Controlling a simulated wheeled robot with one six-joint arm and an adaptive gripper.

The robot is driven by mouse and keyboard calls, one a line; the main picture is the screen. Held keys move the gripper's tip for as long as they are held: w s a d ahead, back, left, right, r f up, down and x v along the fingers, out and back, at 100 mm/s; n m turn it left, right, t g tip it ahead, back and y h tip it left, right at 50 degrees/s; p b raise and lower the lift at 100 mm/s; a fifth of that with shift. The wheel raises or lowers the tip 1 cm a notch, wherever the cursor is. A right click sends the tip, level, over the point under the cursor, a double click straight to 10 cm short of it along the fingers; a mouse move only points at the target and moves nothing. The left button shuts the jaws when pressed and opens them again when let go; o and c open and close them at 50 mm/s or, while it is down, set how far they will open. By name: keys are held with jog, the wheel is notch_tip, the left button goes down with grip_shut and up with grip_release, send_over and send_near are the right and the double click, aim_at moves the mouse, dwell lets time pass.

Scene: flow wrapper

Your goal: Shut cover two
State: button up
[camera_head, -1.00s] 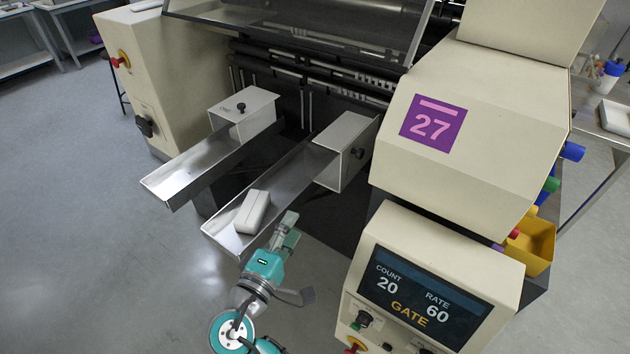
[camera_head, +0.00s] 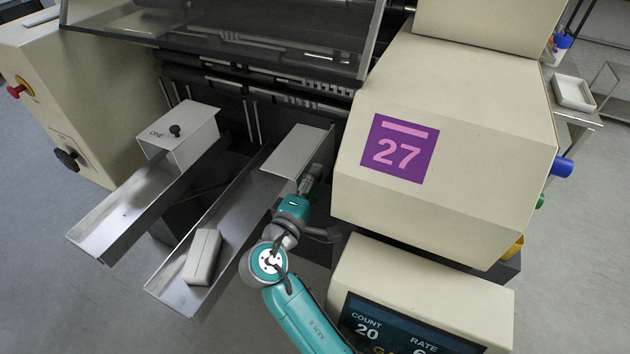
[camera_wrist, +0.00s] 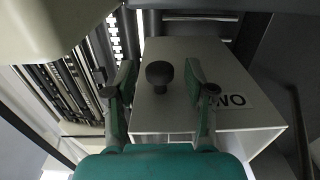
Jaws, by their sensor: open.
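Cover two (camera_head: 298,143) is a pale metal housing at the upper end of the right chute. Its black knob (camera_wrist: 159,73) is on a face turned right in the head view, unlike cover one's knob on top. That face is mostly hidden there by my gripper (camera_head: 313,174). In the wrist view cover two (camera_wrist: 228,75) fills the middle, its label partly hidden by a finger. My gripper (camera_wrist: 160,76) is open, its fingers on either side of the knob, with visible gaps. I cannot tell the depth between fingertips and knob.
Cover one (camera_head: 178,128) sits flat on the left chute (camera_head: 120,217), its knob upward. A whitish block (camera_head: 203,257) lies in the right chute (camera_head: 172,279). The cream machine body with the purple 27 sign (camera_head: 399,149) stands close to the right of my arm.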

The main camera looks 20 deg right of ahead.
grip_shut()
jog(key=shift+a, duration=0.1)
jog(key=w+a+r+n, duration=0.1)
jog(key=w+a+n, duration=0.1)
jog(key=n, duration=0.1)
jog(key=w+a+r+n, duration=0.2)
jog(key=w+a, duration=0.1)
jog(key=w+a+r+n, duration=0.1)
jog(key=w+a+n, duration=0.2)
jog(key=shift+a+r+n, duration=0.2)
jog(key=shift+r+n, duration=0.1)
jog(key=w+a+f+n, duration=0.5)
jog(key=w+a+n, duration=0.3)
jog(key=n, duration=0.1)
jog(key=shift+w+a+f, duration=0.2)
jog(key=shift+a+f, duration=0.05)
jog(key=shift+f, duration=0.1)
